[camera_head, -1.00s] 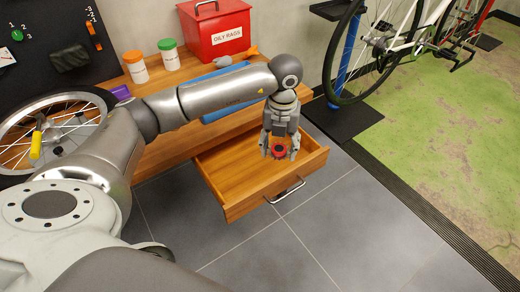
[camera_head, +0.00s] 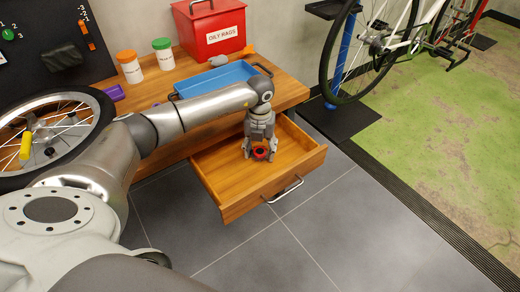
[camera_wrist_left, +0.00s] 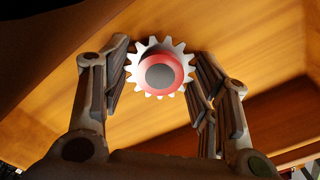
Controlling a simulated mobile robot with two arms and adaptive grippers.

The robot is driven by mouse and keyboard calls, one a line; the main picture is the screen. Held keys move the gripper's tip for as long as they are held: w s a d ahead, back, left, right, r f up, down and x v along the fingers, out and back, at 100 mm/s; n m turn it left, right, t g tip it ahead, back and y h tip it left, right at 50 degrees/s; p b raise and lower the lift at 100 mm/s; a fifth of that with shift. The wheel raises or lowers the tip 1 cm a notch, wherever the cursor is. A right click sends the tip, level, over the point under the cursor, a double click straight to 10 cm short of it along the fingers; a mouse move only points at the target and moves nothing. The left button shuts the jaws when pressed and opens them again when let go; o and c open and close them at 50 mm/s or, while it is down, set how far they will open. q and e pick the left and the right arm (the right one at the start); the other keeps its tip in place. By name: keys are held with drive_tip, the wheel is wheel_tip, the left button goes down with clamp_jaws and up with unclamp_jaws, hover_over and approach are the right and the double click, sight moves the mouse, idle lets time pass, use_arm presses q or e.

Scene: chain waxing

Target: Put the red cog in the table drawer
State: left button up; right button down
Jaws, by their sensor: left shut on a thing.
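The red cog (camera_head: 261,153) is small, with a red ring, a dark centre and pale teeth. It also shows in the left wrist view (camera_wrist_left: 160,70), between the two fingers. My left gripper (camera_head: 259,154) points down inside the open table drawer (camera_head: 228,188) and is shut on the cog. The drawer is wooden, pulled out, with a metal handle (camera_head: 285,191) on its front. The cog is low in the drawer; I cannot tell whether it touches the drawer floor. My right gripper is not in view.
The wooden table (camera_head: 288,88) carries a blue tray (camera_head: 222,78), a red oily rags box (camera_head: 212,28), white tubs with orange (camera_head: 130,67) and green (camera_head: 164,55) lids, and a wheel (camera_head: 50,133). A bicycle (camera_head: 400,40) stands at the right. The grey floor before the drawer is clear.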

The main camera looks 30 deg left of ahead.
sight(260, 151)
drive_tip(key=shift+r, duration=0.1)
use_arm(q)
drive_tip(key=shift+f, duration=0.1)
drive_tip(key=o, duration=0.7)
drive_tip(key=shift+o, duration=0.2)
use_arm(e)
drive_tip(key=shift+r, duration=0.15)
use_arm(q)
drive_tip(key=shift+r, duration=0.2)
wheel_tip(260, 151, up, 12)
drive_tip(key=p, duration=0.1)
drive_tip(key=shift+p, duration=0.3)
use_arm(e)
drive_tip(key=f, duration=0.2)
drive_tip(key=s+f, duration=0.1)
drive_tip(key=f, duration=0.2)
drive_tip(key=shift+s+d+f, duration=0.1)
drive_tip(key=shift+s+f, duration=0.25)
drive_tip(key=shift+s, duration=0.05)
